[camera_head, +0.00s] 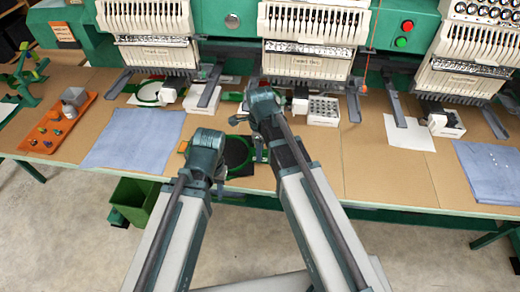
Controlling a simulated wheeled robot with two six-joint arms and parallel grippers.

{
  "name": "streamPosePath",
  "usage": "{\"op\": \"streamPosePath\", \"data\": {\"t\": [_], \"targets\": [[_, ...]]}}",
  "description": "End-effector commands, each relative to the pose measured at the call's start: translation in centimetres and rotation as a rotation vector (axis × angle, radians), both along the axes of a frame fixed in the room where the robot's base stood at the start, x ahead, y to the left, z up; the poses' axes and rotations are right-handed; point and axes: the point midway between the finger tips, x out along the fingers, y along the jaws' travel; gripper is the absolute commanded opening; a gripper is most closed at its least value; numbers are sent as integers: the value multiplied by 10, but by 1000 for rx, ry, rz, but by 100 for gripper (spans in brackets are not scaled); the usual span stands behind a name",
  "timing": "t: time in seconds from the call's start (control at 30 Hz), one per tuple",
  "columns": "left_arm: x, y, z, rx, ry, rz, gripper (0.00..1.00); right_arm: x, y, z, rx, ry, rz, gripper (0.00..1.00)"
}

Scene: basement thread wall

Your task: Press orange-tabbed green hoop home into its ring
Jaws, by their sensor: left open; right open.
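A green hoop (250,153) around dark material lies on the brown table near its front edge. My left gripper (207,152) is over its left side and hides part of it. A small orange patch (183,146) shows just left of that gripper; I cannot tell whether it is the hoop's tab. My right gripper (263,108) is above and behind the hoop, in front of the middle embroidery head (310,60). Both grippers are open, their fingertips mostly hidden by my wrists. I cannot make out the receiving ring; it may be behind my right wrist.
Another green hoop with white cloth (148,93) sits at the left machine head (150,40). Blue cloths lie left (130,140) and right (490,170). An orange tray (50,130) holds small parts. A green bin (135,200) stands below. Bare table shows right of my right arm.

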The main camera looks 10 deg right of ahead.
Motion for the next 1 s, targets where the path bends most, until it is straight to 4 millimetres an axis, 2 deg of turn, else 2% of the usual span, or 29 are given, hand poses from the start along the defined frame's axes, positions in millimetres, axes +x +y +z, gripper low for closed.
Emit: {"op": "streamPosePath", "data": {"t": [0.17, 0.37, 1.0], "targets": [[0, 0, 4, 0, 0, 0, 41, 0, 0, 4, 0, 0, 0, 52], [0, 0, 19, 0, 0, 0, 41, 0, 0, 19, 0, 0, 0, 52], [0, 0, 116, 0, 0, -1, 41, 0, 0, 116, 0, 0, 0, 52]]}}
